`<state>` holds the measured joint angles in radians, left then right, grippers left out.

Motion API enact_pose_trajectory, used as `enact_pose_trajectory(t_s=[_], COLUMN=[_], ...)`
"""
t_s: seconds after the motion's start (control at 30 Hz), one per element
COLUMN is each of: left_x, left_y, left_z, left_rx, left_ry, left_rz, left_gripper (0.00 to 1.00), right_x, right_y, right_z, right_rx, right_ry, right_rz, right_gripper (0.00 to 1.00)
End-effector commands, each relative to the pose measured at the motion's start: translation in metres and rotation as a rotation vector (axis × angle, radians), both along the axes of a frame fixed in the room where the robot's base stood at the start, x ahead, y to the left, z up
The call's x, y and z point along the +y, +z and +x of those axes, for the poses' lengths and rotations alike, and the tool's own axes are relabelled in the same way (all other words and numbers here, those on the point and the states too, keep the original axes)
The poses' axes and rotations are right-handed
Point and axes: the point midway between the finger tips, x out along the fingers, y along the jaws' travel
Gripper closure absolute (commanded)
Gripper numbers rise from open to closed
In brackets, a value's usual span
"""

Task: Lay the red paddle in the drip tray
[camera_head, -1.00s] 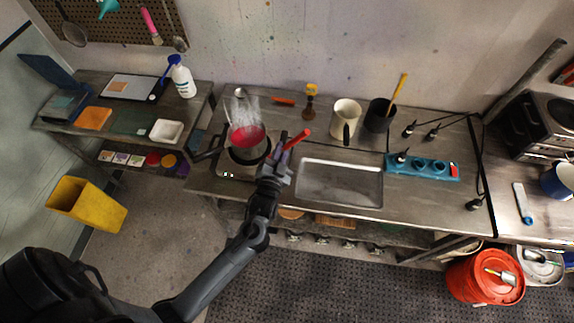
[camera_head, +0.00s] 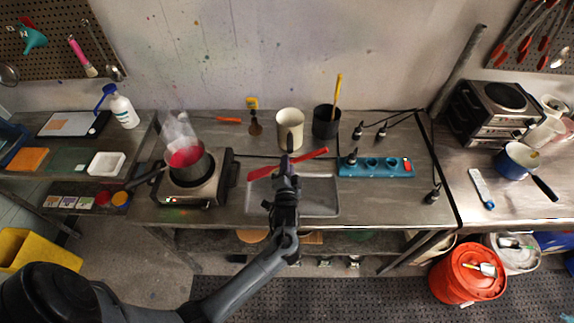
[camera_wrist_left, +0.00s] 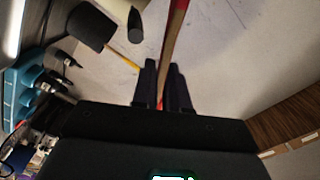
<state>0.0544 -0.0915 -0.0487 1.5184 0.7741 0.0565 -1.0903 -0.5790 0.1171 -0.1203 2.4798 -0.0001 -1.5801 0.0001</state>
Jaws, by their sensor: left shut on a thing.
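The red paddle (camera_head: 312,155) is held in my left gripper (camera_head: 286,168), above the back part of the drip tray. The paddle runs slantwise, its right end higher in the head view. In the left wrist view the paddle (camera_wrist_left: 174,45) stands between the two dark fingers (camera_wrist_left: 165,85). The drip tray (camera_head: 322,196) is a shallow metal tray set on the bench, partly hidden by my left arm, and looks empty where it shows. My right gripper is not in view.
A pot of red liquid (camera_head: 187,160) steams on a hot plate (camera_head: 195,192) left of the tray. A cream jug (camera_head: 290,128) and a black pot (camera_head: 326,121) stand behind it. A blue power strip (camera_head: 375,168) lies to the right.

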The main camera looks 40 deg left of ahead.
Motion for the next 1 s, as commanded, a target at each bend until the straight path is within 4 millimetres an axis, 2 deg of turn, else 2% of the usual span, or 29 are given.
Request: enact_pose_trajectory(t_s=[0.77,1.0], left_x=[0.0,0.0], left_y=[-0.068,-0.087], left_z=[0.0,0.0], left_rx=[-0.001,0.0], left_ry=[-0.002,-0.002], left_rz=[-0.001,-0.002], left_gripper=[1.0,1.0], right_x=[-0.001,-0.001], right_y=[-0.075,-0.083], right_z=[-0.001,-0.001], right_rx=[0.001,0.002], right_ry=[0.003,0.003], right_rz=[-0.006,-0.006], right_gripper=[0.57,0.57])
